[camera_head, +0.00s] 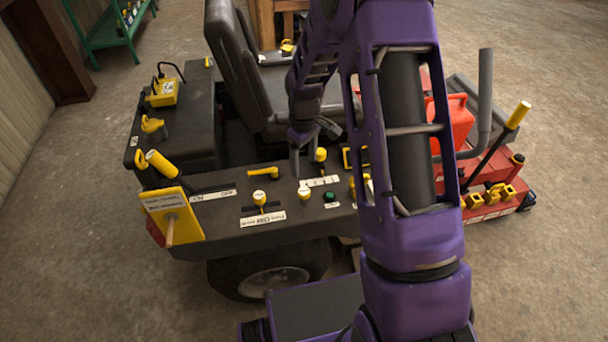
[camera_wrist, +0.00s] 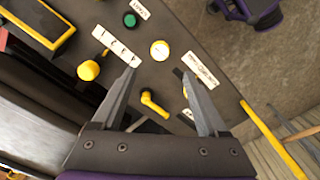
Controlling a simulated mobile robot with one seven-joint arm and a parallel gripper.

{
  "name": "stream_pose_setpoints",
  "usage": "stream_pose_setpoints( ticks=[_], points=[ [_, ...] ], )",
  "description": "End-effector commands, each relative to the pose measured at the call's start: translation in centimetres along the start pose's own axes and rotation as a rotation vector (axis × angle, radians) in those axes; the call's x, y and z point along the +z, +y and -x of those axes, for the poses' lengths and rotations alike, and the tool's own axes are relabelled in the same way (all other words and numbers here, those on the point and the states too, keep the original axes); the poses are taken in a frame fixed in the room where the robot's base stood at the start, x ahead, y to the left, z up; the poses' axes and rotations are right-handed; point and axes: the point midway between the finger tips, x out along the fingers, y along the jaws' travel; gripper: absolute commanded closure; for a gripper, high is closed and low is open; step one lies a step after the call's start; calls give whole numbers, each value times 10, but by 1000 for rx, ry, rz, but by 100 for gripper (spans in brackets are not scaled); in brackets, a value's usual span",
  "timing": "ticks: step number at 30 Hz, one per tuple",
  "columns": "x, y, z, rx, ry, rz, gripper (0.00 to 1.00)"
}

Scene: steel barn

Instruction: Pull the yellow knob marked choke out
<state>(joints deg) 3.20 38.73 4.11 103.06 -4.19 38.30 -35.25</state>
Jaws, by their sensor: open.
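A round yellow knob with a white face (camera_head: 306,192) stands on the black side panel (camera_head: 225,232) of the machine. In the wrist view this knob (camera_wrist: 159,50) lies just ahead of the gap between my fingertips, roughly centred. Its lettering is too small to read, so I cannot confirm that it says choke. My gripper (camera_head: 303,163) is open and empty, pointing down over the panel. In the wrist view my gripper (camera_wrist: 159,71) shows its two grey fingers apart, not around the knob. A second yellow knob (camera_wrist: 88,70) sits beyond the white label (camera_wrist: 117,45).
A green button (camera_wrist: 130,20) is close to the white-faced knob. A yellow bent lever (camera_wrist: 150,100) and a slotted yellow lever (camera_head: 259,198) are nearby. The black seat (camera_head: 235,65) rises behind the panel. A red can (camera_head: 455,125) stands at right.

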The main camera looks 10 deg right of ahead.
Motion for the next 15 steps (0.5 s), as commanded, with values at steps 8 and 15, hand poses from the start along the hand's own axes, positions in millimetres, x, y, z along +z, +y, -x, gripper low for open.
stream_pose_setpoints(
  ticks=[8,15],
  points=[
    [0,0,53,1,1,0,24],
    [0,0,65,-1,-1,0,24]
  ],
)
